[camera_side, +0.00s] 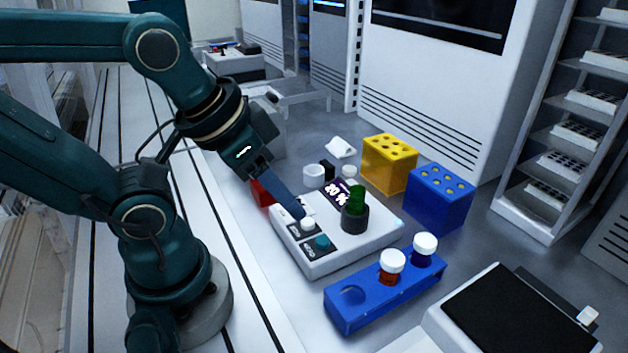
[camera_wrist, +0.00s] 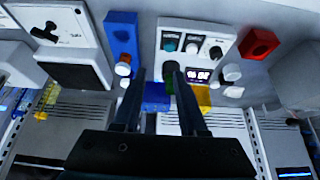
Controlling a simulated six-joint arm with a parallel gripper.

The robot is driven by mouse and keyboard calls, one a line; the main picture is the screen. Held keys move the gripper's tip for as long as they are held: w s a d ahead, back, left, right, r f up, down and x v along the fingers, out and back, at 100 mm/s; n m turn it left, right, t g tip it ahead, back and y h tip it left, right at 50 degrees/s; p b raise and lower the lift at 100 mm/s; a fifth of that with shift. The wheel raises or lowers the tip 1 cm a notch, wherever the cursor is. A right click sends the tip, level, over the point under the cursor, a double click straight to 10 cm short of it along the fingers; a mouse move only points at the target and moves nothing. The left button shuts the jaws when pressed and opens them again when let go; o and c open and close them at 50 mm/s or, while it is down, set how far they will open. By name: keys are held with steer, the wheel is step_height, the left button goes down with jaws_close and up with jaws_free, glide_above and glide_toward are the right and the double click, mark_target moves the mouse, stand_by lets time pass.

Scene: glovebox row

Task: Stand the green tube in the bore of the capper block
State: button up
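The capper block (camera_side: 375,240) is a white box with a lit display, a white button, a teal button and a dark round collar (camera_side: 354,218) around its bore. The green tube (camera_side: 356,197) stands upright in that collar, without a cap, its lower part hidden. In the wrist view the tube (camera_wrist: 169,84) shows partly, between the lines of my fingers. My gripper (camera_side: 302,213) points down over the block's near side, by the white button; I cannot tell whether it touches. In the wrist view my gripper (camera_wrist: 160,72) has its fingers spread, with nothing held between them.
A blue rack (camera_side: 390,295) in front holds two white-capped tubes, one orange-red and one dark blue, beside an empty hole. Yellow (camera_side: 388,166) and blue (camera_side: 438,198) holed blocks stand behind. A red block (camera_side: 261,193) is partly hidden by my gripper. A black-topped instrument (camera_side: 520,315) is front right.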

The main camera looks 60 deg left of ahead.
steer(key=shift+o, duration=1.3)
step_height(320, 180, up, 3)
steer(key=w+n, duration=0.2)
steer(key=n+g, duration=0.4)
steer(key=g, duration=0.2)
glide_above(357, 191)
steer(key=d, duration=0.1)
step_height(357, 191, down, 5)
steer(key=shift+s+f, duration=0.2)
steer(key=shift+f, duration=1.15)
steer(key=shift+s+f, duration=0.15)
steer(key=shift+f, duration=1.2)
